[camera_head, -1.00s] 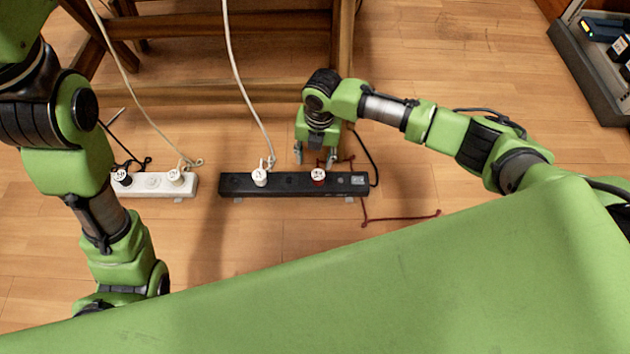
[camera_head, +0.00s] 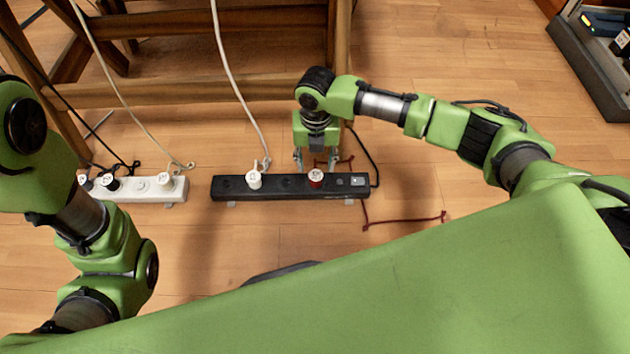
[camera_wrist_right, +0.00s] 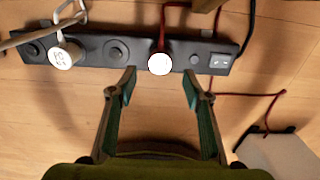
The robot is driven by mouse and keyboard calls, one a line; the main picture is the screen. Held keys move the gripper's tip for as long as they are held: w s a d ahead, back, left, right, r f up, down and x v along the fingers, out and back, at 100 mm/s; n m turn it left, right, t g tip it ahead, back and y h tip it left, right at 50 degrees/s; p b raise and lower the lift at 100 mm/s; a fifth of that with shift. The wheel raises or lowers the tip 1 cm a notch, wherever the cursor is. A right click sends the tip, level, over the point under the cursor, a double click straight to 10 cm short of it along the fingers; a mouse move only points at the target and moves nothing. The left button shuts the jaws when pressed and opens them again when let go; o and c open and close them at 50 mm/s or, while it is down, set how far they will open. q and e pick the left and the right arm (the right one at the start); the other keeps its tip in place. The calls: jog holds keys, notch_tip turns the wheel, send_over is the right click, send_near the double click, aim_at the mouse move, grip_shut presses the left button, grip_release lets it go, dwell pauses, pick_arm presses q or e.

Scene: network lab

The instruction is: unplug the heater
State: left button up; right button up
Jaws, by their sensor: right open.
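My right gripper (camera_head: 316,160) is open and empty, pointing down at the far side of the black power strip (camera_head: 225,189) in the head view. In the right wrist view its fingertips (camera_wrist_right: 159,80) are on either side of, and short of, a white-topped plug (camera_wrist_right: 160,64) with a red cord. That plug (camera_head: 316,175) shows red sides in the head view. A white plug (camera_head: 254,180) with a white cord sits farther left on the same strip. My left gripper is out of view.
A white strip (camera_head: 130,191) at left holds dark plugs and a white plug (camera_head: 164,180). A wooden frame (camera_head: 270,95) stands behind the strips. A red cord (camera_head: 400,219) lies on the floor at right. A grey rack (camera_head: 590,75) stands at far right.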

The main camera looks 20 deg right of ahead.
aim_at(316, 175)
notch_tip(316, 175, down, 4)
jog(key=b, duration=0.3)
jog(key=shift+b, duration=0.4)
jog(key=shift+f+p, duration=0.3)
jog(key=shift+p, duration=0.1)
jog(key=shift+f, duration=1.25)
jog(key=shift+p, duration=0.4)
jog(key=shift+p, duration=0.45)
